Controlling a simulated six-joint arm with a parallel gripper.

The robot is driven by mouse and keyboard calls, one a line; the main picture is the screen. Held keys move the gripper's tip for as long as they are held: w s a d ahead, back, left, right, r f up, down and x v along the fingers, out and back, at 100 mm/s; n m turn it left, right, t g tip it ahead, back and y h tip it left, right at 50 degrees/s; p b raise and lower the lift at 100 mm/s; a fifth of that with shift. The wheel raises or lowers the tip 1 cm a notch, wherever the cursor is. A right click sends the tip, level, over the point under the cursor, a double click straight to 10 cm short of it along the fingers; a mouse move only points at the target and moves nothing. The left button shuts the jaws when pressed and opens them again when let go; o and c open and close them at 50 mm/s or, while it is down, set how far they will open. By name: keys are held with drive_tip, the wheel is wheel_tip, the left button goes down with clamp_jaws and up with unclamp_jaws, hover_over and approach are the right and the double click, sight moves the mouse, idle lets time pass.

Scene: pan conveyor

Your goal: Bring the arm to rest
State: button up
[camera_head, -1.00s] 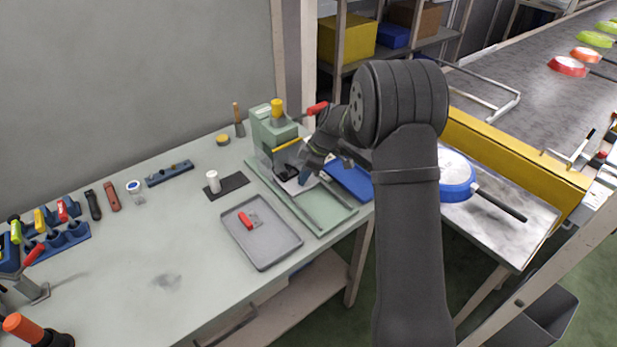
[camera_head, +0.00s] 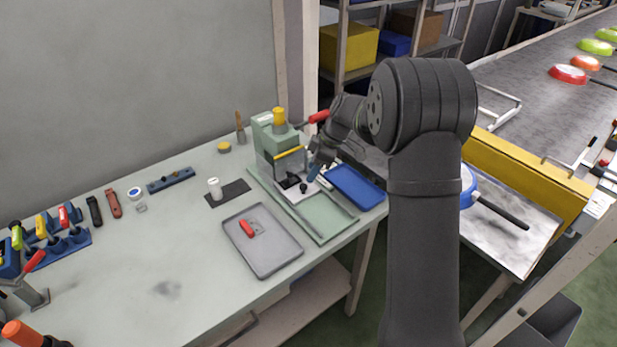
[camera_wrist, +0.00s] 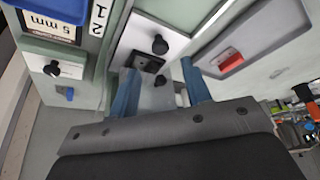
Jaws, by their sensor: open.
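My gripper (camera_head: 316,171) hangs over the green bench press (camera_head: 268,133), near its small black clamp (camera_head: 289,182). In the wrist view its two blue fingers stand apart, with nothing between them that they hold; the gripper (camera_wrist: 158,68) points toward the black clamp (camera_wrist: 147,62) on a pale plate. My arm stretches from the right foreground up and then left toward the press. Its dark upper part covers some of the steel table and the left part of a blue pan (camera_head: 467,187).
A grey tray (camera_head: 277,268) holding a red part (camera_head: 247,229) lies on the bench. A blue tray (camera_head: 356,187) lies right of the press. Tools line the bench's left side. A yellow rail (camera_head: 530,174) borders the conveyor (camera_head: 520,85), which carries coloured pans.

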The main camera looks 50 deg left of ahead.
sight(304, 186)
drive_tip(key=shift+v, duration=0.8)
drive_tip(key=x, duration=0.7)
drive_tip(key=shift+s+f, duration=0.1)
drive_tip(key=shift+f, duration=0.1)
drive_tip(key=d, duration=0.3)
drive_tip(key=shift+d+f, duration=0.1)
drive_tip(key=shift+d, duration=0.6)
